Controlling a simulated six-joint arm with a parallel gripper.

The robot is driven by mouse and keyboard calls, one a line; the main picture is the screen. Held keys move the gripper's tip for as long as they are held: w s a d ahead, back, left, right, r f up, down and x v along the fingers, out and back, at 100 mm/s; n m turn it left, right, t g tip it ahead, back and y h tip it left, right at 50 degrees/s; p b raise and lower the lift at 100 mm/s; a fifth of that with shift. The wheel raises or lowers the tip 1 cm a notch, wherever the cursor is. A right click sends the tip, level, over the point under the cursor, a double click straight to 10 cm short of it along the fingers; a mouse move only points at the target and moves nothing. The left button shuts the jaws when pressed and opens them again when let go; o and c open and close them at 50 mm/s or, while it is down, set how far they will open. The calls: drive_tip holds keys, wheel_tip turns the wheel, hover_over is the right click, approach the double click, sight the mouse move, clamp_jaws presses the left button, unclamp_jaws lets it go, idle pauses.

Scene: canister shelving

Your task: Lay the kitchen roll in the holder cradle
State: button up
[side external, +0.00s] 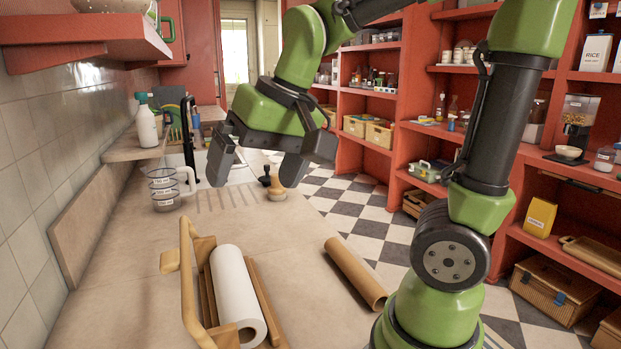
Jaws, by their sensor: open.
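The white kitchen roll (236,290) lies on its side in the wooden holder cradle (188,275), between its rails, on the counter at the lower left. Its open end faces the camera. The cradle has a tall bent wooden frame on its left side. My gripper (257,170) is open and empty, with its two dark fingers spread. It is in the air above and beyond the roll in the picture, apart from it. The underside of the roll is hidden, so I cannot tell how it rests on the cradle's base.
A brown cardboard tube (355,273) lies on the counter to the right. A red shelf (85,38) overhangs the upper left. The counter between roll and tube is clear.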

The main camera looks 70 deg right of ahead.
drive_tip(key=s+a+n+t+y, duration=0.1)
drive_tip(key=s+a+n+t, duration=0.1)
drive_tip(key=s, duration=0.6)
drive_tip(key=shift+s+r+t, duration=0.15)
drive_tip(key=shift+r+t, duration=0.2)
drive_tip(key=shift+t, duration=0.05)
